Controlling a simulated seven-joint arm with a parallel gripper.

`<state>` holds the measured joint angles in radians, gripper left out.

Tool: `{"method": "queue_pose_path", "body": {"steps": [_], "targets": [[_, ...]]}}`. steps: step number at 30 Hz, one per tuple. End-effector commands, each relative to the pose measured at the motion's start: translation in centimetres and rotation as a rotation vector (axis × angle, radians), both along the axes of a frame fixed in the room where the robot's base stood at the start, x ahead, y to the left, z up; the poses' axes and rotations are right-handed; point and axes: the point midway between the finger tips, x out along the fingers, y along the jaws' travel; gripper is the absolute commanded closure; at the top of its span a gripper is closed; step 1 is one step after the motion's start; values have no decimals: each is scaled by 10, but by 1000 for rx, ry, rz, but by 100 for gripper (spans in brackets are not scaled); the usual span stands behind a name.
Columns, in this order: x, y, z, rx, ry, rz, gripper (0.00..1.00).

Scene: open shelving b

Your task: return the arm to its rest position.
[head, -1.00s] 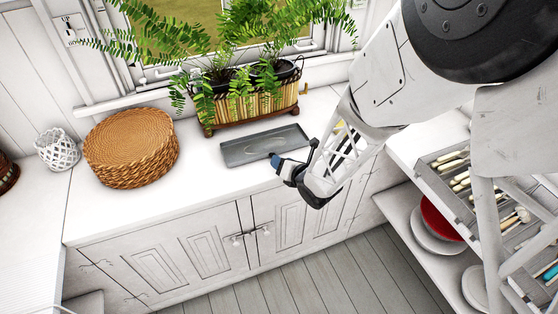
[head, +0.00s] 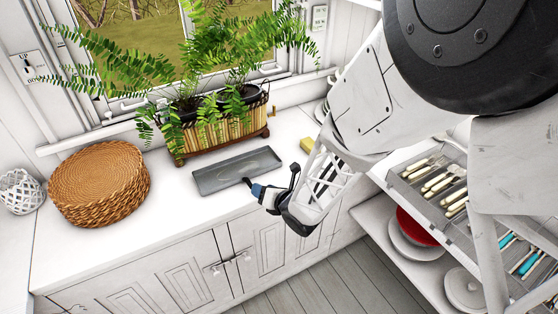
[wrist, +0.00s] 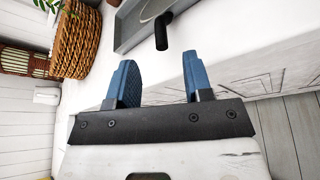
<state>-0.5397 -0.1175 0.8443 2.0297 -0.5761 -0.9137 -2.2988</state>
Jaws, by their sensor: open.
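My arm reaches from the upper right of the head view, bent over the white counter. My gripper (head: 272,180) is at the counter's front edge, just right of and in front of a grey rectangular tray (head: 237,170). Its two blue-tipped fingers stand apart with nothing between them. In the wrist view the gripper (wrist: 158,65) is also open and empty. The tray's rim (wrist: 128,38) shows beyond the fingers there, with a short dark rounded piece I cannot identify in front of it.
A planter with ferns (head: 218,128) stands behind the tray. A round wicker stack (head: 98,183) and a white lattice holder (head: 20,192) are at left. A yellow block (head: 307,145) lies near my arm. Open shelves with cutlery (head: 440,182) and a red bowl (head: 414,228) are at right.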

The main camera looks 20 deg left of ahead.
Motion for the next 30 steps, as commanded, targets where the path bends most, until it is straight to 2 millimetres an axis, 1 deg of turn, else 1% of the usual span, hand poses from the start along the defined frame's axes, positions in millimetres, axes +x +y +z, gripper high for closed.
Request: {"method": "queue_pose_path", "body": {"steps": [5,8,11,14,17,20,21,23,24,26,30], "targets": [[1,-1,1,0,3,-4,53],[4,-5,5,2,21,-24,53],[11,-14,14,6,62,-69,53],[20,-30,27,19,134,-149,53],[30,-54,46,42,229,-261,53],[39,-83,66,80,344,-400,53],[42,-97,75,100,393,-460,53],[44,-116,88,134,465,-553,53],[44,-130,96,157,512,-617,53],[44,-149,109,198,582,-712,53],[36,-196,137,312,737,-936,53]]}}
